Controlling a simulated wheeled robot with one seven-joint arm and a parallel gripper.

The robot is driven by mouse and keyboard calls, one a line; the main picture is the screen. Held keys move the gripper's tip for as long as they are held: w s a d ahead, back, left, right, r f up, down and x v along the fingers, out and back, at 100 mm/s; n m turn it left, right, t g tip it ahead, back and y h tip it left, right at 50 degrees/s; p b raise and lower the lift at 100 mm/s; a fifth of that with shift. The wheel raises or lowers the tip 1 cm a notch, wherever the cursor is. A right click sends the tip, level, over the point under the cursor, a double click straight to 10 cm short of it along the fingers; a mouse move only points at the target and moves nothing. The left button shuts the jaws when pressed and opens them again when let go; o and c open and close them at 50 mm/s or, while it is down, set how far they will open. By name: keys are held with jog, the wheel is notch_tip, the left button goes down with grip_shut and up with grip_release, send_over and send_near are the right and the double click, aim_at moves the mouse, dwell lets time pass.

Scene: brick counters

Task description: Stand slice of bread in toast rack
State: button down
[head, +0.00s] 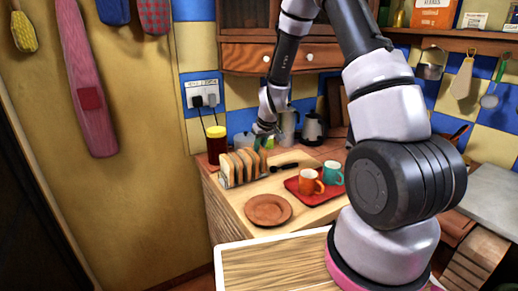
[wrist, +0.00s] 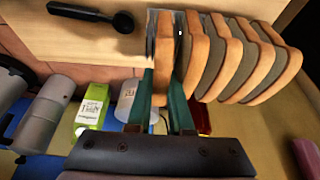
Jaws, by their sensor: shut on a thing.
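The toast rack (head: 223,181) stands on the wooden counter at the back left and holds several upright slices of bread (head: 240,163). These slices also show in a row at the right of the wrist view (wrist: 222,57). My gripper (wrist: 168,50) is shut on a slice of bread (wrist: 162,70), with one teal finger on each side of it. In the head view my gripper (head: 262,138) points down at the right end of the rack. The held slice is upright, in line with the others and close beside them. Whether its lower edge touches the rack is hidden.
A dark-red jar (head: 216,148) stands behind the rack. A black-handled utensil (head: 285,167) lies to its right. A red tray (head: 318,197) with an orange mug (head: 310,182) and a teal mug (head: 333,172) is further right. A brown plate (head: 268,210) lies in front. Kettles (head: 313,128) stand behind.

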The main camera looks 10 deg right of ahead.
jog(key=c, duration=0.7)
grip_release()
jog(key=shift+c, duration=0.2)
jog(key=v, duration=1)
jog(key=shift+s+r, duration=0.15)
jog(key=shift+r, duration=0.2)
jog(key=s+d+r+m+t, duration=0.1)
jog(key=s+r+m, duration=0.1)
jog(key=s+r, duration=0.45)
jog(key=s+d+r+m, duration=0.1)
jog(key=s+d+r, duration=0.15)
jog(key=r, duration=0.75)
jog(key=s+r+m+t, duration=0.1)
jog(key=s+r, duration=0.3)
jog(key=s, duration=0.4)
jog(key=s+d+r+m+t, duration=0.1)
jog(key=s+r+m, duration=0.2)
jog(key=s, duration=0.6)
jog(key=shift+r+m+y, duration=0.3)
jog(key=shift+r+m, duration=0.1)
jog(key=shift+r, duration=0.25)
